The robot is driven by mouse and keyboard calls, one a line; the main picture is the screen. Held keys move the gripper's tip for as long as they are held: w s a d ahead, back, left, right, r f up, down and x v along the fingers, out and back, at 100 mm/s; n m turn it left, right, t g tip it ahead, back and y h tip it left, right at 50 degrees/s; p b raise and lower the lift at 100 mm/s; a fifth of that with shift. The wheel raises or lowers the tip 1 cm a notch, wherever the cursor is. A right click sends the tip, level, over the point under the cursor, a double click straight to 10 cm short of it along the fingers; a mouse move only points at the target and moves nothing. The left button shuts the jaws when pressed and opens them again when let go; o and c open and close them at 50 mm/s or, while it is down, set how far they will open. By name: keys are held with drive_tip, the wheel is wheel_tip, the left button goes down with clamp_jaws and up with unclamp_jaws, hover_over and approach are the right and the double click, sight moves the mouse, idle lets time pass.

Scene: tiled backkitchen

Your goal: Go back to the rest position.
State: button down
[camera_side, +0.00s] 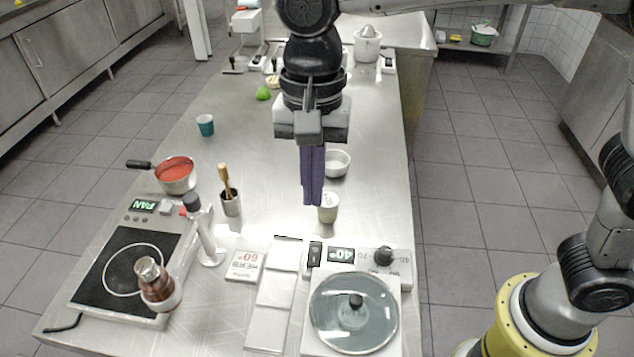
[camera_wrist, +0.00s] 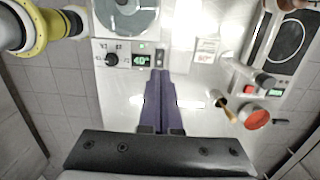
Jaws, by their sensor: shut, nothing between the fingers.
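My gripper (camera_side: 312,203) hangs over the middle of the steel table (camera_side: 375,215) in the side view, pointing down. Its two purple fingers are pressed together and hold nothing. In the side view the fingertips appear just above a small beige cup (camera_side: 328,208); I cannot tell the exact height between them. In the wrist view the shut fingers (camera_wrist: 158,75) point toward the control panel of the round-lidded device (camera_wrist: 125,15).
Near the front stand a hot plate (camera_side: 95,285), a glass-lidded device (camera_side: 352,312) and a utensil pot (camera_side: 231,205). A red-filled pan (camera_side: 176,172), teal cup (camera_side: 205,125) and white bowl (camera_side: 337,163) stand farther back. A juicer (camera_side: 367,45) is at the far end.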

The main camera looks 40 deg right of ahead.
drive_tip(key=s+d+r+m+t, duration=0.15)
drive_tip(key=d+r, duration=0.25)
drive_tip(key=d, duration=0.5)
drive_tip(key=s+d+r+m+t, duration=0.1)
drive_tip(key=s+d+r+t, duration=0.2)
drive_tip(key=d, duration=0.6)
drive_tip(key=s+d+f+n+t, duration=0.1)
drive_tip(key=s+d+f+n, duration=0.7)
drive_tip(key=s+n, duration=0.2)
drive_tip(key=shift+s+d+f+n+t+h, duration=0.2)
drive_tip(key=shift+d+f+n+t+h, duration=0.15)
drive_tip(key=shift+n, duration=0.4)
drive_tip(key=shift+r, duration=0.1)
idle(0.5)
